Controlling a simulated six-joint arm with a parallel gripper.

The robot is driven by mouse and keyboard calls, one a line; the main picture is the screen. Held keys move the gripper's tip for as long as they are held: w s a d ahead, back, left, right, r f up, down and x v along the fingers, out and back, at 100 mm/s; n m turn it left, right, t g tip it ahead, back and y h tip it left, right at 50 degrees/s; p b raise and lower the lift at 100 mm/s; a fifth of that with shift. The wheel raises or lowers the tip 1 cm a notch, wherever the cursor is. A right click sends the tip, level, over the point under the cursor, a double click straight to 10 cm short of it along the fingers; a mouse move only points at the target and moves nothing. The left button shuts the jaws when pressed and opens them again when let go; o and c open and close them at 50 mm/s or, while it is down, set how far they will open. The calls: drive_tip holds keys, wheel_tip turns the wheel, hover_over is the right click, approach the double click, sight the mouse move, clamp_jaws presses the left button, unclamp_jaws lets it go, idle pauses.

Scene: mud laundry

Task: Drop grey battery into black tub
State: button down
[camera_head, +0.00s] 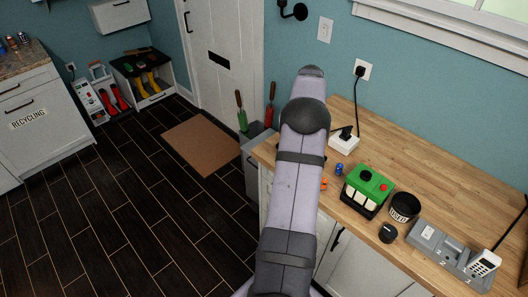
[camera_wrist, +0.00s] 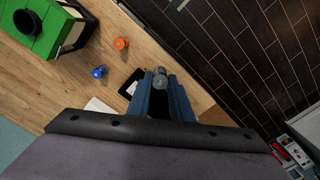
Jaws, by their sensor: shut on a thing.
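My gripper (camera_wrist: 160,84) shows in the wrist view, its two blue fingers shut on a grey battery (camera_wrist: 159,79). The battery's round end shows between the fingertips, with the wooden counter's edge and dark floor beyond. In the head view my arm hides the gripper and battery. The black tub (camera_head: 405,207), round with white marks on its side, stands on the counter right of the green box, well to the right of my arm. It does not show in the wrist view.
On the counter (camera_head: 445,195) are a green box (camera_head: 372,183), blue battery (camera_head: 339,169), orange battery (camera_head: 323,184), round black piece (camera_head: 388,233), grey charger with a handset (camera_head: 450,253), and white power block (camera_head: 344,143). A grey bin with tools (camera_head: 256,139) stands past its left end.

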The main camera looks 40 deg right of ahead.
drive_tip(key=s+d+r+m, duration=0.1)
drive_tip(key=s+d, duration=0.3)
drive_tip(key=s, duration=0.2)
drive_tip(key=s+d+r+m+p, duration=0.1)
drive_tip(key=s+d, duration=0.3)
drive_tip(key=s, duration=0.2)
drive_tip(key=s+d+m+p, duration=0.1)
drive_tip(key=s+d+m, duration=0.1)
drive_tip(key=s+d, duration=0.2)
drive_tip(key=shift+s+r, duration=0.2)
drive_tip(key=shift+s, duration=0.4)
drive_tip(key=shift+s+r, duration=0.2)
drive_tip(key=shift+s, duration=0.4)
drive_tip(key=s+d+m+p, duration=0.2)
drive_tip(key=s+m, duration=0.1)
drive_tip(key=s, duration=1.5)
drive_tip(key=shift+r, duration=0.25)
drive_tip(key=shift+d+f, duration=0.1)
wheel_tip(320, 180, down, 11)
drive_tip(key=b, duration=0.2)
